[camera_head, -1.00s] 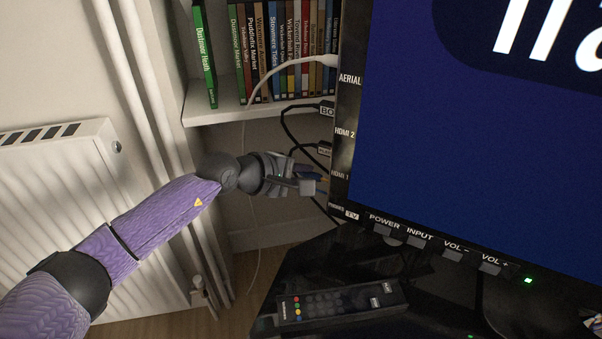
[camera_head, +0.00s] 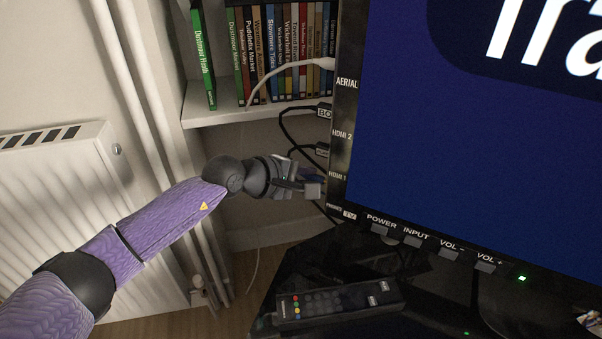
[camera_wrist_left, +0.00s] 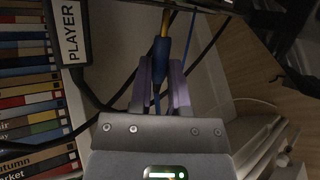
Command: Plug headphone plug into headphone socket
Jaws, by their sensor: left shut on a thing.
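My left gripper (camera_head: 312,188) is shut on the headphone plug, close to the left edge of the TV (camera_head: 480,150). In the left wrist view, the plug (camera_wrist_left: 162,55) has a blue body and a gold tip that points away from the gripper. It sits between the purple fingers (camera_wrist_left: 162,75), and its cable trails back between them. My right gripper is not in view.
Black cables with tags, one reading PLAYER (camera_wrist_left: 72,32), run beside the gripper. A white aerial cable (camera_head: 290,67) arches above. A bookshelf (camera_head: 230,115) stands behind, a radiator (camera_head: 60,200) at left. A remote (camera_head: 340,303) lies on the black stand below.

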